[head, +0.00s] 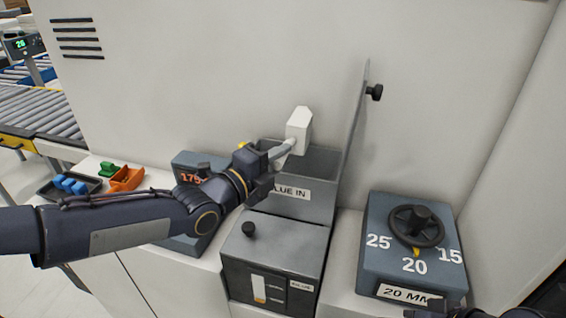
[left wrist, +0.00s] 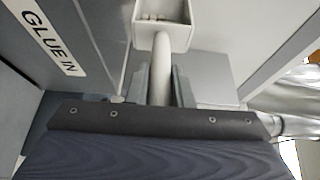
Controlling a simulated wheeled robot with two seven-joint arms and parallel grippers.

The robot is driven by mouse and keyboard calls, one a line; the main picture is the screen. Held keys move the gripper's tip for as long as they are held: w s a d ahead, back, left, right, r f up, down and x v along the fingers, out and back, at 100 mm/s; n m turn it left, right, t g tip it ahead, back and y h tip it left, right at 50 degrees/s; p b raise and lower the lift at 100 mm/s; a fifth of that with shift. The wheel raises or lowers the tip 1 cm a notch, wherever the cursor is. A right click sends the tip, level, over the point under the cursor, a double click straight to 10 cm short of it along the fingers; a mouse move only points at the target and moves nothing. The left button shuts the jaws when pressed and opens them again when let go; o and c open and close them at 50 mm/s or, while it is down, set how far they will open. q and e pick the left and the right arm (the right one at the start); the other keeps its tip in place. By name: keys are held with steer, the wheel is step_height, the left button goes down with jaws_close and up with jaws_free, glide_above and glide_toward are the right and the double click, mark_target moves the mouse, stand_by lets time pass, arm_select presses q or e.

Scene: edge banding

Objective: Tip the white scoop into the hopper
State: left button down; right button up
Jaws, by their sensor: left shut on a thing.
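My left gripper (head: 268,160) is shut on the handle of the white scoop (head: 299,128), held above the back of the hopper. In the left wrist view the handle (left wrist: 161,68) runs between the two fingers (left wrist: 161,88), and a few pale pieces show in the scoop's bowl (left wrist: 165,18). I cannot tell the bowl's exact tilt. The grey hopper (head: 311,208) is labelled GLUE IN and its top is open. Its inside is mostly hidden. Dark parts at the bottom right edge of the head view may be my right gripper (head: 440,310); its fingers are not clear.
The raised lid (head: 356,128) with a black knob (head: 375,92) stands right of the hopper. A dial box (head: 385,260) stands further right. The wall is close behind.

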arm_select(q)
steer(key=n+t+b, duration=0.1)
steer(key=n+b, duration=0.1)
steer(key=a+n+t+b, duration=0.1)
steer(key=n+b, duration=0.1)
steer(key=b, duration=0.1)
steer(key=a+n+t+h+b, duration=0.1)
steer(key=n+b, duration=0.2)
steer(key=shift+w+a+f, duration=0.1)
steer(key=shift+w+f, duration=0.25)
steer(key=shift+f, duration=0.05)
stand_by(0.3)
stand_by(0.4)
steer(key=shift+r+b, duration=0.1)
steer(key=shift+b, duration=1.95)
